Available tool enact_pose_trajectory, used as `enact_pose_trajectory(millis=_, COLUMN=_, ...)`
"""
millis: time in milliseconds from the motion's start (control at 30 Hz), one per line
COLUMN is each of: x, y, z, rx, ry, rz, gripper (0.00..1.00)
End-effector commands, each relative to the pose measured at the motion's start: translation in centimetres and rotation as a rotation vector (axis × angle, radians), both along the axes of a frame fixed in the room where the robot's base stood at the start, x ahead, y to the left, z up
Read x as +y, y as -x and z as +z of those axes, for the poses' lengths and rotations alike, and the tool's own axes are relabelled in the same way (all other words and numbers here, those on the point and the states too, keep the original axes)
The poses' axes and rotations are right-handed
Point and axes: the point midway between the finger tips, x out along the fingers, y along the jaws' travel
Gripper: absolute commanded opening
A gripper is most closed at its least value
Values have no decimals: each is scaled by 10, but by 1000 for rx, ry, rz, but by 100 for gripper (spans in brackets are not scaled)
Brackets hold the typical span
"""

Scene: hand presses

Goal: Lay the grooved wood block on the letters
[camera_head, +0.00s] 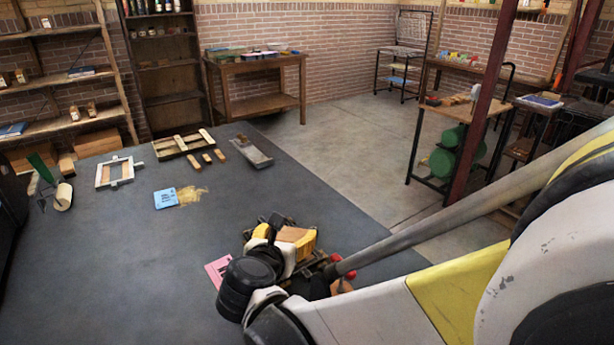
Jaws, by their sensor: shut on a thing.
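My gripper (281,238), with yellow and black parts, is over the near middle of the dark table. It is shut on a brown wood block (293,234), which shows between its yellow parts. The block's groove cannot be made out. My wrist and arm hide much of what is below and around the gripper. I cannot make out the letters. A pink card (216,268) lies just left of my wrist, partly covered by it. Whether the block touches anything below is hidden.
On the dark table (130,275) are a white-edged frame (115,173), a blue packet (165,198) beside yellowish scraps, a wooden frame (183,143) with small blocks, and a grey metal tool (251,152). A red knob (335,257) shows beside my wrist. The table's left front is clear.

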Motion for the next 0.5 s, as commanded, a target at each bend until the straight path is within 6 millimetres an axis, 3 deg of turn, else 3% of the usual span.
enact_pose_trajectory(millis=500, x=0, y=0, z=-8, rx=0, ry=0, rz=0, gripper=45)
